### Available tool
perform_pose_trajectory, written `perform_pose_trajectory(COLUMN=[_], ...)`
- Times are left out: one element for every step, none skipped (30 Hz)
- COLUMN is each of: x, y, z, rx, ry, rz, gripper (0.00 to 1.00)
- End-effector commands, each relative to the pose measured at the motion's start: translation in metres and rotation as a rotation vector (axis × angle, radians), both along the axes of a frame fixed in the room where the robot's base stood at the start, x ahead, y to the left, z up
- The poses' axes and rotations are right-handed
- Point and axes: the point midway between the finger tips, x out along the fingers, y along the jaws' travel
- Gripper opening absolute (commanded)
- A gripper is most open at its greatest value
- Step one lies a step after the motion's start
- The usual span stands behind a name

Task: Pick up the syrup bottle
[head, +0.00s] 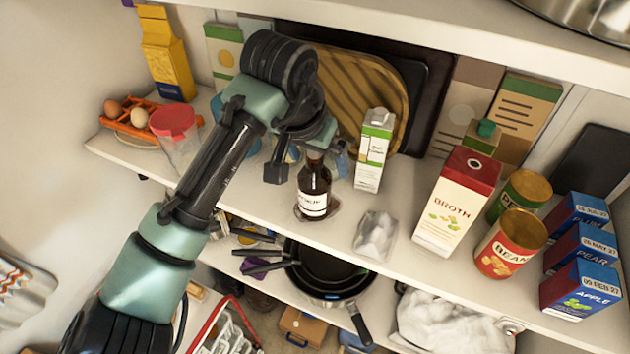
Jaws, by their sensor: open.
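The syrup bottle (314,188) is a dark brown bottle with a white label, standing upright on the middle shelf (270,207). Its top is hidden behind my gripper. My gripper (292,172) comes in from above and the left, with a finger hanging just left of the bottle's neck. The jaws are open. I cannot tell whether the other finger is behind the bottle or touching it.
A white carton (373,150) stands right of the bottle, and a clear bag (375,236) lies near the shelf edge. A broth carton (456,202) and bean can (510,243) stand farther right. A red-lidded tub (174,122) is left. Pans (330,268) sit below.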

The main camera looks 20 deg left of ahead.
Motion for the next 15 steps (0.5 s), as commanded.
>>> perform_pose_trajectory(x=[0.001, 0.002, 0.003, 0.003, 0.003, 0.004, 0.004, 0.004, 0.004, 0.004, 0.004, 0.004, 0.004, 0.004, 0.003], y=[0.0, 0.0, 0.0, 0.0, 0.0, 0.0, 0.0, 0.0, 0.0, 0.0, 0.0, 0.0, 0.0, 0.0, 0.0], z=[-0.001, -0.004, -0.007, -0.008, -0.01, -0.011, -0.011, -0.011, -0.012, -0.012, -0.012, -0.011, -0.011, -0.011, -0.011], rx=[0.0, 0.0, 0.0, 0.0, 0.0, 0.0, 0.0, 0.0, 0.0, 0.0, 0.0, 0.0, 0.0, 0.0, -0.001], ry=[0.002, 0.002, 0.001, 0.0, 0.0, 0.0, 0.0, 0.0, -0.001, -0.001, -0.001, -0.001, -0.001, -0.001, -0.001], rz=[0.001, 0.001, 0.001, 0.001, 0.001, 0.001, 0.001, 0.001, 0.001, 0.001, 0.001, 0.001, 0.001, 0.001, 0.001], gripper=[0.98, 0.98, 0.98, 0.98, 0.98, 0.98, 0.98, 0.98, 0.98, 0.98, 0.98, 0.94, 0.89, 0.84, 0.76])
